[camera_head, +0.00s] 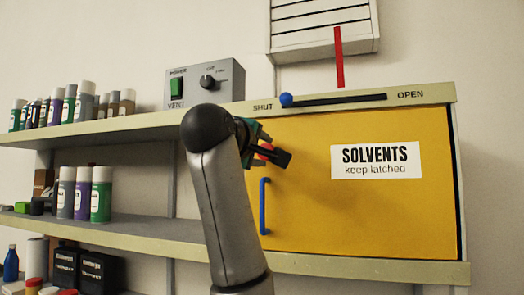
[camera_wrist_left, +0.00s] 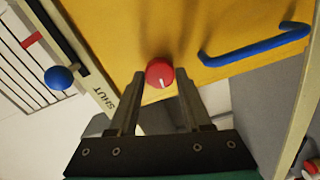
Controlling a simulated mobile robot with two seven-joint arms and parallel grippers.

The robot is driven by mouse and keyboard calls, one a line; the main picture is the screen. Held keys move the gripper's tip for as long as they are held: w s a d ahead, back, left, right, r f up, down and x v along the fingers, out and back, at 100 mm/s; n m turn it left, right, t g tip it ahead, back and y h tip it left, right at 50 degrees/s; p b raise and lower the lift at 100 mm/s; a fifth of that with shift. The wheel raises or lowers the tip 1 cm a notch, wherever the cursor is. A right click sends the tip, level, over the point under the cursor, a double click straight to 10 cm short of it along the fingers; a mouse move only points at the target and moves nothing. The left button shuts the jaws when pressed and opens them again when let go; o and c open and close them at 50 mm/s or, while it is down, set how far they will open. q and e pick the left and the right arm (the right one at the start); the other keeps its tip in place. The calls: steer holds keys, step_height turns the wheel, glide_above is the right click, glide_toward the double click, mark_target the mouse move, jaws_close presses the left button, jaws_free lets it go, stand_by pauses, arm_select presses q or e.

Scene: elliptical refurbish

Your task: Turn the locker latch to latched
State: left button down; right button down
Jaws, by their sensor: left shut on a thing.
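The yellow locker door (camera_head: 380,215) is closed and carries a white "SOLVENTS keep latched" sign (camera_head: 376,161). The latch is a round red knob (camera_wrist_left: 160,73) with a short white mark, on the door near its edge by the "SHUT" lettering. In the head view only a bit of the red knob (camera_head: 266,149) shows past my gripper. My left gripper (camera_head: 275,154) is at the door's upper left, and in the wrist view its fingers (camera_wrist_left: 158,82) are shut on the red knob, one on each side. My right gripper is not in view.
A blue handle (camera_head: 264,206) sits below the knob. A blue ball (camera_head: 286,100) is at the "SHUT" end of the slot above the door. Shelves at left hold spray cans (camera_head: 100,195) and a grey vent control box (camera_head: 205,84). A red strip (camera_head: 339,56) hangs from the vent above.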

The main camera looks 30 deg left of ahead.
arm_select(q)
steer(key=shift+n, duration=0.7)
steer(key=shift+c, duration=1.7)
jaws_free()
steer(key=b+v, duration=0.6)
steer(key=v, duration=0.9)
steer(key=shift+s+d, duration=0.15)
